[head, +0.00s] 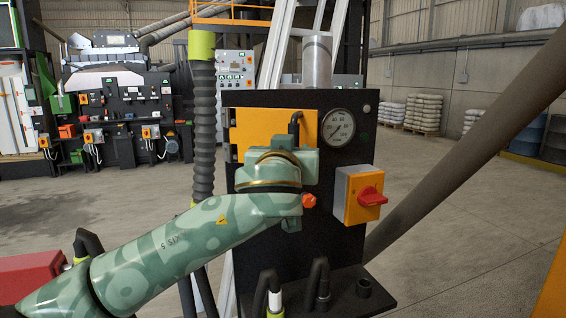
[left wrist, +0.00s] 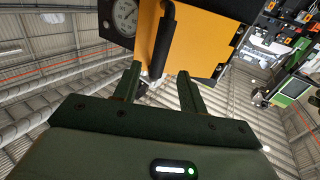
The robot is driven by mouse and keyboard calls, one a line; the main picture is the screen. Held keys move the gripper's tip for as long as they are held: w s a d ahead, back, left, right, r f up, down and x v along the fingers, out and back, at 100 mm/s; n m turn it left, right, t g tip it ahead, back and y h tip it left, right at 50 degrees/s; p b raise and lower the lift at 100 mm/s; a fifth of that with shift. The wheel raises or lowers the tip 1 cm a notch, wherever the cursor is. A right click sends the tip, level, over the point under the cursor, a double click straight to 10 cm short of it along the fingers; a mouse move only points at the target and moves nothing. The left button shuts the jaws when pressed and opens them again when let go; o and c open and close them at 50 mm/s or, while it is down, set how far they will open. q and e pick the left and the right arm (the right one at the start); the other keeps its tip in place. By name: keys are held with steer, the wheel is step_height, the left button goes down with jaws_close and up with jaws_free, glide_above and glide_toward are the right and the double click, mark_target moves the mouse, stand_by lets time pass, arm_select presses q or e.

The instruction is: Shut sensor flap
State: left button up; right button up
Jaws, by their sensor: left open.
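The sensor flap (head: 262,124) is an orange-yellow plate on the upper left of a black panel (head: 345,235), with hinge parts at its left edge. A dark bar handle (head: 295,128) stands near its right side. My left arm covers the flap's lower part in the head view, and I cannot tell whether the flap lies flush. In the left wrist view the flap (left wrist: 196,42) and its black handle (left wrist: 166,40) are just ahead of my left gripper (left wrist: 159,72). Its two fingers are apart, with the handle's end close to the gap between them. My right gripper is out of view.
A round gauge (head: 338,127) sits right of the flap. An orange switch box (head: 352,195) with a red knob (head: 371,196) juts out below it. A ribbed black hose (head: 203,130) hangs left of the panel. Black pipe stubs (head: 318,285) stand on the ledge below.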

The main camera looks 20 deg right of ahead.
arm_select(q)
steer(key=v, duration=0.8)
steer(key=shift+s+p, duration=0.2)
steer(key=shift+p, duration=0.15)
steer(key=shift+a, duration=0.1)
